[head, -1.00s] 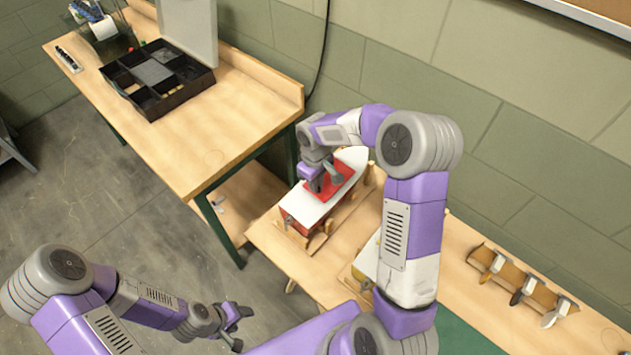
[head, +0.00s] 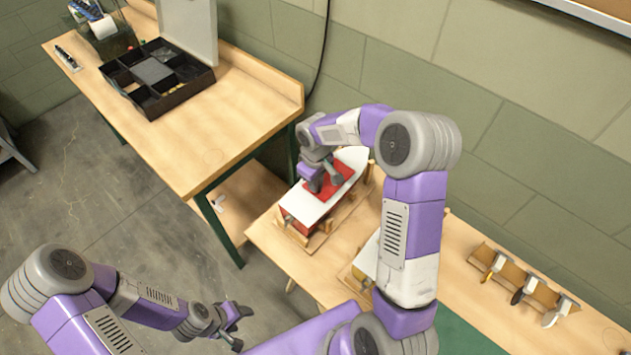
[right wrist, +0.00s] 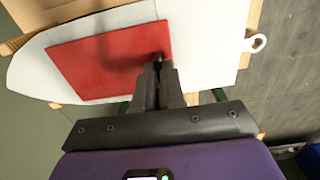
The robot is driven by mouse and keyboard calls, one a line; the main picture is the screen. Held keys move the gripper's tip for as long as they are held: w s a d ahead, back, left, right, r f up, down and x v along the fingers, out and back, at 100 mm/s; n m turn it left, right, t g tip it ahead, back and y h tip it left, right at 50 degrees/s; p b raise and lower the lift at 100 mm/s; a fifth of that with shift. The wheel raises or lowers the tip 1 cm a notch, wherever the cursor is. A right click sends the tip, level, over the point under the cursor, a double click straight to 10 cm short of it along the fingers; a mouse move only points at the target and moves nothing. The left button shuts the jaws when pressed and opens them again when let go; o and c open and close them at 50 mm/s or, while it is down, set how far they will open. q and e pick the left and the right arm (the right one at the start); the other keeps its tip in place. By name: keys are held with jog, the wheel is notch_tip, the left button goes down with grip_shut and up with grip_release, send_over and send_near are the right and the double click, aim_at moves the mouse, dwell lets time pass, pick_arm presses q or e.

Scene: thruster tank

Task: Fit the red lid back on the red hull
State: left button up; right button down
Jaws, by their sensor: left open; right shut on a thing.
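The red hull (head: 296,222) with its white deck (head: 352,160) rests in a wooden cradle on the bench. The red lid (head: 340,172) lies over the middle of the deck; in the right wrist view the lid (right wrist: 100,60) looks flat against the white deck (right wrist: 205,40). I cannot tell whether it is fully seated. My right gripper (head: 325,181) is above the lid, and in the right wrist view its jaws (right wrist: 158,65) are shut at the lid's edge, on a small part that they hide. My left gripper (head: 238,322) is open and empty, low over the floor, away from the bench.
A second boat (head: 368,258) sits partly behind my right arm. A wooden rack (head: 525,282) with several propeller-like parts stands on the right of the bench. A black compartment box (head: 158,80) with a raised lid is on the left table. A gap separates the tables.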

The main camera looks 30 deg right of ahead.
jog(key=c, duration=1.2)
grip_release()
jog(key=shift+o, duration=0.2)
jog(key=shift+r+p, duration=3)
jog(key=shift+r, duration=1.05)
jog(key=shift+s+f, duration=0.1)
